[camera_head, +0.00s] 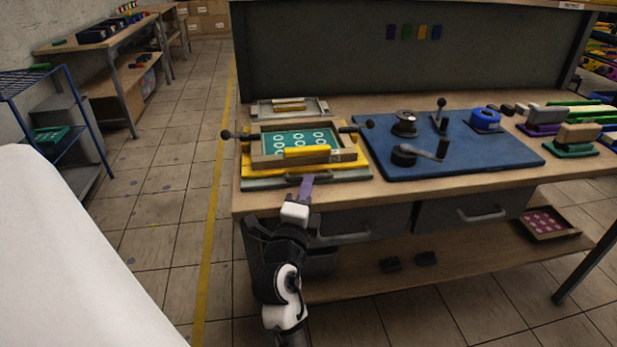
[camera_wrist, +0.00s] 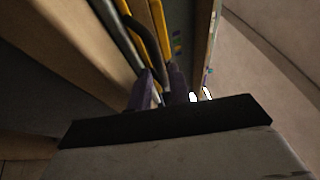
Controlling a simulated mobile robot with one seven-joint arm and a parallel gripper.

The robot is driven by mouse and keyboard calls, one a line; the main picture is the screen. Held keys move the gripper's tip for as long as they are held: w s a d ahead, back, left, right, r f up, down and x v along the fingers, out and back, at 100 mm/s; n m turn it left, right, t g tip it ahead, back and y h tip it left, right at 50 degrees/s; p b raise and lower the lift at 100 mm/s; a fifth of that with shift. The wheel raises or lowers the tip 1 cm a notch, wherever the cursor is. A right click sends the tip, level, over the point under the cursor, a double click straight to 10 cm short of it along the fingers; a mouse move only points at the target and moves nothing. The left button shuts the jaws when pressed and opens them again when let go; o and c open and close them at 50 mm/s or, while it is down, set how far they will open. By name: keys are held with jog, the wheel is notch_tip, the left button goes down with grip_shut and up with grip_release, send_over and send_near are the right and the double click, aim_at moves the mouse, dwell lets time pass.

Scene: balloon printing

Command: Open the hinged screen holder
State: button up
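The hinged screen holder (camera_head: 355,158) lies on the left of the workbench, its yellow frame down flat over a grey base. It carries a wood-framed screen (camera_head: 257,147) with a teal mesh and pale rings; a yellow-handled squeegee (camera_head: 307,152) lies on the screen. A dark handle (camera_head: 318,175) sits at the holder's front edge and also shows in the wrist view (camera_wrist: 118,38). My gripper (camera_head: 307,182) has purple fingers at this handle. In the wrist view the fingers (camera_wrist: 160,88) stand slightly apart, with the handle's end close between them; contact is unclear.
Dark knobs on rods stick out at the holder's left (camera_head: 227,135) and right (camera_head: 369,124). A blue mat (camera_head: 440,165) with dark fixtures lies to the right. A second grey tray (camera_head: 262,108) lies behind. Drawers (camera_head: 470,210) sit below the bench's front edge.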

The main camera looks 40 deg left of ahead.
jog(key=shift+x, duration=1)
grip_shut()
jog(key=shift+r, duration=0.15)
